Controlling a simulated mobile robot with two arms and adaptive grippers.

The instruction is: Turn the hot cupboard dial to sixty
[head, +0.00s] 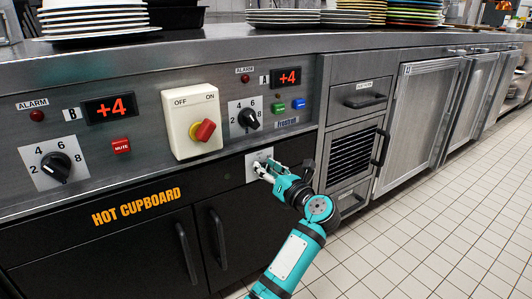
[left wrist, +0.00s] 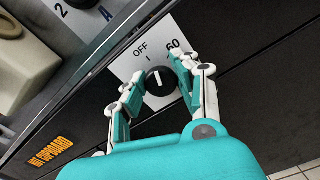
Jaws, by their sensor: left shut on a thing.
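The hot cupboard dial (left wrist: 160,80) is a small round black knob with a white pointer line, on a white plate (left wrist: 128,66) marked OFF and 60. The pointer line leans up toward the short tick by OFF, left of the 60 mark. My left gripper (left wrist: 157,74) has one finger on each side of the knob and is shut on it. In the head view the white plate (head: 252,160) shows on the black front, with my left gripper (head: 264,167) over it hiding the knob. My right gripper is not in view.
The black hot cupboard (head: 150,240) has two upright handles below the dial. Above are a red and yellow OFF/ON switch (head: 204,130), two black knobs (head: 248,118) and red +4 displays (head: 111,108). Plates (head: 92,18) stand on the counter. Tiled floor (head: 430,220) is clear at right.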

